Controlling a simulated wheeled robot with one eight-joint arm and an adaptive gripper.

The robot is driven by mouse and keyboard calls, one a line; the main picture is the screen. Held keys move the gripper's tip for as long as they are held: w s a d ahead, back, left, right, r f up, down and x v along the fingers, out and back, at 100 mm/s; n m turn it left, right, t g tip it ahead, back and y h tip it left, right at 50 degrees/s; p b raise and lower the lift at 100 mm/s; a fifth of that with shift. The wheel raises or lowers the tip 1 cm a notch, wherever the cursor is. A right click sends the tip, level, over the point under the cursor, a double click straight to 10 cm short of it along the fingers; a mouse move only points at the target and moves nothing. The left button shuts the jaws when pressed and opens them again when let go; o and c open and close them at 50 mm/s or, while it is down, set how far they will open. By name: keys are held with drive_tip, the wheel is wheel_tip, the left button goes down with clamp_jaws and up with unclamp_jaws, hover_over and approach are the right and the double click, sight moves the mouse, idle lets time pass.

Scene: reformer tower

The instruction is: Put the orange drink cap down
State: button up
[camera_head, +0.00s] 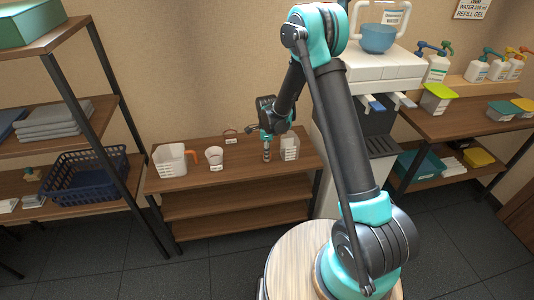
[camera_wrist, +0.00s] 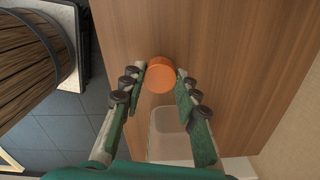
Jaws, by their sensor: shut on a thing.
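The orange drink cap (camera_wrist: 160,76) is round and sits between the two fingertips of my gripper (camera_wrist: 161,72) in the wrist view. Both fingers touch its sides, so my gripper is shut on it. In the head view my gripper (camera_head: 267,150) points down just over the top of the wooden shelf unit (camera_head: 247,160). I cannot make out the cap in the head view. I cannot tell whether the cap touches the wood.
A clear container (camera_head: 291,147) stands just right of my gripper; it also shows in the wrist view (camera_wrist: 168,140). A white jug (camera_head: 170,160) and a cup (camera_head: 215,158) stand to the left. Bare wood lies between cup and gripper. A dispenser machine (camera_head: 380,70) stands at right.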

drive_tip(key=shift+f, duration=0.1)
drive_tip(key=o, duration=0.8)
drive_tip(key=shift+c, duration=0.2)
wheel_tip(320, 180, up, 12)
drive_tip(key=s+d+r+n+t, duration=0.1)
drive_tip(key=s+d+r+n, duration=0.35)
drive_tip(key=d, duration=0.35)
drive_tip(key=s+d+r+n+t, duration=0.1)
drive_tip(key=s+d+r+n, duration=0.2)
drive_tip(key=s+d, duration=0.35)
drive_tip(key=s+d+f+n+t, duration=0.2)
drive_tip(key=s+d+n, duration=0.8)
drive_tip(key=s, duration=0.6)
drive_tip(key=shift+s+d, duration=0.3)
drive_tip(key=shift+d, duration=0.45)
